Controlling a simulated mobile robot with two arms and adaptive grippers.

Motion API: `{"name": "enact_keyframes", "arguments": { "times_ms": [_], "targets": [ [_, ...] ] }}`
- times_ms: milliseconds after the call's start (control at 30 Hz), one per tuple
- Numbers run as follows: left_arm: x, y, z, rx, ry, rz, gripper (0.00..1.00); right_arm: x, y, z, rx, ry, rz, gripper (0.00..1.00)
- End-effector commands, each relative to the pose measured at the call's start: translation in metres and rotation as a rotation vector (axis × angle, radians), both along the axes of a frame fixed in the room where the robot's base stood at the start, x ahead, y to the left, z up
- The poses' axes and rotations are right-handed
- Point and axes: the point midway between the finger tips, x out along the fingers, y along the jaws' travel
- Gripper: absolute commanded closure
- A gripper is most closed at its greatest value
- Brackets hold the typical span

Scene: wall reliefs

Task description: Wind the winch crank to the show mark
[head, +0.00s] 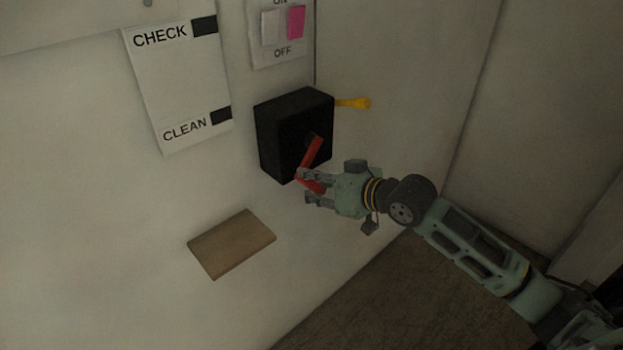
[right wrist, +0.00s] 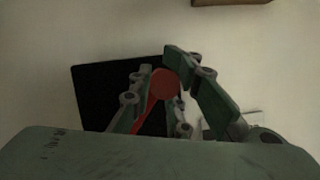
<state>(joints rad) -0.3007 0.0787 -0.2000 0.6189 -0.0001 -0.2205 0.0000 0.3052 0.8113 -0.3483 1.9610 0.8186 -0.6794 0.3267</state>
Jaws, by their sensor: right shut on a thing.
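The winch is a black box (head: 272,128) on the pale wall, and it also shows in the right wrist view (right wrist: 90,85). A red crank (head: 312,152) sits on its front face, its arm slanting down and left to a red handle near the box's lower edge. A yellow pointer or lever (head: 354,103) sticks out from the box's right side. My right gripper (head: 308,186) is shut on the red crank handle (right wrist: 163,85), with a finger on each side of it in the right wrist view. My left gripper is not in view.
A white panel (head: 178,90) marked CHECK and CLEAN hangs left of the box. An ON/OFF switch plate (head: 270,27) with a pink part is above it. A brown block (head: 231,244) is on the wall below. A side wall stands to the right.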

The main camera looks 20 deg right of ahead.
Motion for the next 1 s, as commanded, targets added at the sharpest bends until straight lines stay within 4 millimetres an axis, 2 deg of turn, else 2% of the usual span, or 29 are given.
{"name": "enact_keyframes", "arguments": {
  "times_ms": [33, 600, 633, 700, 800, 1000],
  "targets": [
    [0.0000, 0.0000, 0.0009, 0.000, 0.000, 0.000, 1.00, -0.0019, 0.0001, -0.0076, -0.015, 0.012, 0.002, 1.00],
    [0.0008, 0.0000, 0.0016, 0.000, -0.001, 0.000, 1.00, -0.0015, -0.0016, -0.0109, -0.038, 0.005, 0.002, 1.00],
    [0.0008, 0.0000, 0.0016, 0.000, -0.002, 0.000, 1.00, -0.0015, -0.0016, -0.0109, -0.039, 0.006, 0.002, 0.81],
    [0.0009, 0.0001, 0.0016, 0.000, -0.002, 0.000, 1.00, -0.0013, -0.0014, -0.0106, -0.038, 0.005, 0.002, 0.75],
    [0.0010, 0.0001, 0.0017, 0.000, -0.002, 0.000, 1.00, -0.0007, -0.0018, -0.0085, -0.037, 0.000, 0.001, 0.68],
    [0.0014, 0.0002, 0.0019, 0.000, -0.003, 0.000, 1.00, 0.0001, -0.0021, -0.0055, -0.036, -0.006, 0.000, 0.68]
  ]
}}
